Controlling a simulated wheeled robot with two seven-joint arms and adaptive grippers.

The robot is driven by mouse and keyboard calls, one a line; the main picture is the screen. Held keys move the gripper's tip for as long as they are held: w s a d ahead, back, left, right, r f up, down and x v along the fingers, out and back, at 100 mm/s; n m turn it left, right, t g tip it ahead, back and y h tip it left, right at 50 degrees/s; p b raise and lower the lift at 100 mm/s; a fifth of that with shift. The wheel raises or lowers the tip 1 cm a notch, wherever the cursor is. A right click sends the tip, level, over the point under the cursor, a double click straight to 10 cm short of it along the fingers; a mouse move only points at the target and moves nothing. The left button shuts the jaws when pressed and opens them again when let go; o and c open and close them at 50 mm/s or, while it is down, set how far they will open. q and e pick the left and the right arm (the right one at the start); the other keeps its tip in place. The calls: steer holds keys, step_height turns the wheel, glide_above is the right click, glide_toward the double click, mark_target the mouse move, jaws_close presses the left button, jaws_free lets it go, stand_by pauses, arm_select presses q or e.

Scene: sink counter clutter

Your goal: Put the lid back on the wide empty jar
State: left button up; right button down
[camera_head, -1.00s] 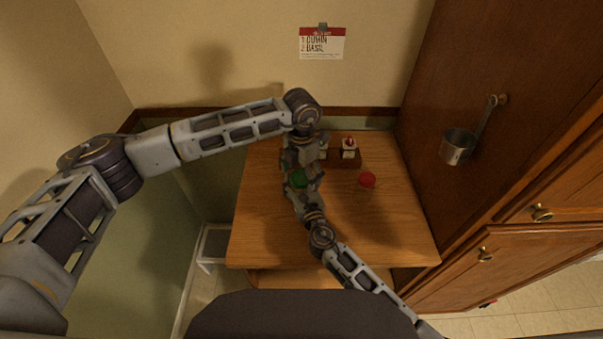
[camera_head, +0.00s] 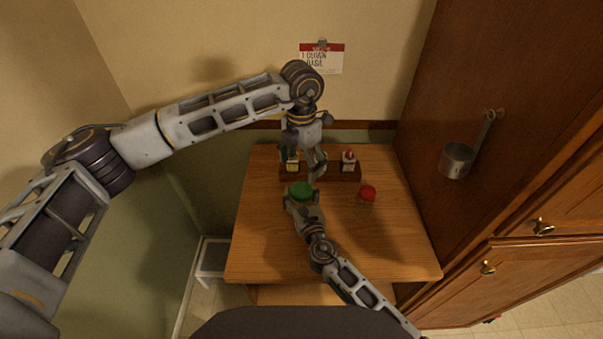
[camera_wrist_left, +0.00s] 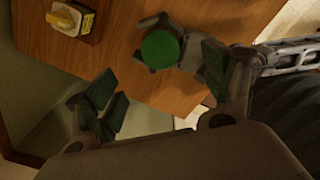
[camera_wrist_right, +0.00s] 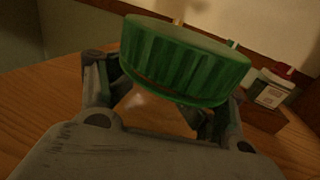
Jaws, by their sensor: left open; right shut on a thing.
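The ribbed green lid (camera_wrist_right: 185,60) sits on top of a clear jar (camera_wrist_right: 155,106) in the right wrist view; it looks slightly tilted there, and I cannot tell whether it is threaded down. The lid also shows from above in the head view (camera_head: 300,191) and the left wrist view (camera_wrist_left: 160,48). My right gripper (camera_head: 301,202) is shut around the jar's body below the lid, from the near side. My left gripper (camera_head: 318,172) is open and empty, above and just behind the lid, apart from it. The jar's lower part is hidden by my right gripper.
A red-topped jar (camera_head: 368,192) stands to the right on the wooden table (camera_head: 370,245). A metal ladle (camera_head: 457,160) hangs on the cabinet.

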arm_select(q)
steer(key=shift+r, duration=1.2)
arm_select(e)
steer(key=shift+c, duration=0.7)
jaws_free()
steer(key=shift+s, duration=0.1)
steer(key=shift+v, duration=5.9)
arm_select(q)
steer(key=shift+s+f, duration=0.1)
steer(key=shift+s, duration=0.05)
arm_select(e)
steer(key=shift+s+d+f, duration=0.1)
steer(key=shift+s, duration=0.05)
